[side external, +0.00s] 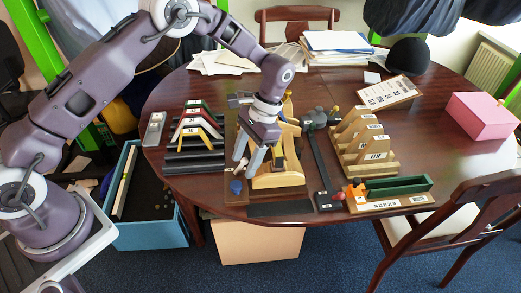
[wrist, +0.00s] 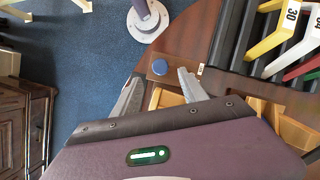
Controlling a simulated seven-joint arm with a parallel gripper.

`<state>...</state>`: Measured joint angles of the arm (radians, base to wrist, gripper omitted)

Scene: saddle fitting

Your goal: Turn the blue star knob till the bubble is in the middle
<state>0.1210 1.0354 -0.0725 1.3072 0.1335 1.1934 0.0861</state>
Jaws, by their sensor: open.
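The blue star knob (side external: 236,187) sits low at the front left corner of a wooden fixture (side external: 278,181) on the table. It also shows in the wrist view as a small blue disc (wrist: 159,67). My gripper (side external: 243,169) is open, with its fingers pointing down just above the knob. In the wrist view, the knob appears between and slightly beyond the tips of my gripper (wrist: 160,76), with a gap on both sides. I see no contact with the knob. I cannot make out the bubble in either view.
Colored angled pieces on a black rack (side external: 193,150) stand left of the fixture. A dark bar tool (side external: 322,165), wooden labelled stands (side external: 365,145) and a green tray (side external: 395,188) stand to the right. A blue bin (side external: 150,232) is below the table's left edge.

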